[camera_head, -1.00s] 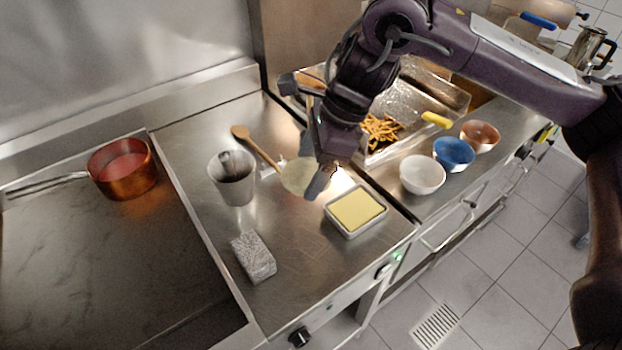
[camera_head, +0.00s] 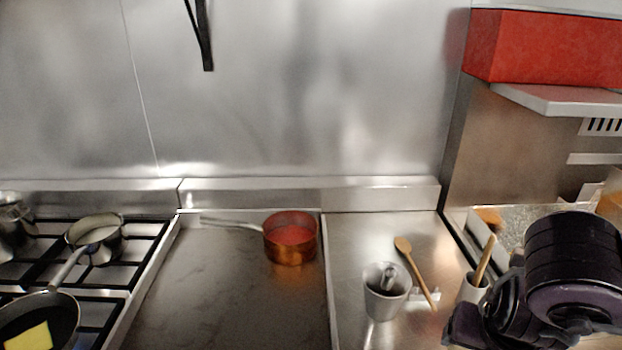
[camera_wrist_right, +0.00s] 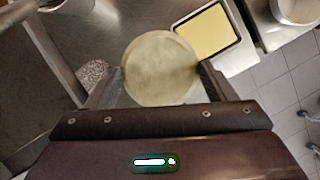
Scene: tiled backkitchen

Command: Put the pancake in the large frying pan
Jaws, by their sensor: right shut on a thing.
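The pancake (camera_wrist_right: 160,62), a pale round disc, is between the two fingers of my right gripper (camera_wrist_right: 160,88) in the right wrist view. The gripper is shut on it, over the steel counter. In the head view my right arm is at the lower right; its fingertips and the pancake cannot be made out there. A dark frying pan (camera_head: 62,312) is at the bottom left of the head view, partly cut off by the picture edge. A yellow square piece (camera_head: 30,337) lies in it. My left gripper is not in view.
A copper pot (camera_head: 291,240) stands on the flat griddle (camera_head: 230,290). A steel saucepan (camera_head: 95,240) is on the stove grates. A grey cup (camera_head: 385,295) and a wooden spoon (camera_head: 415,268) are on the counter. A butter dish (camera_wrist_right: 208,32) shows in the wrist view.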

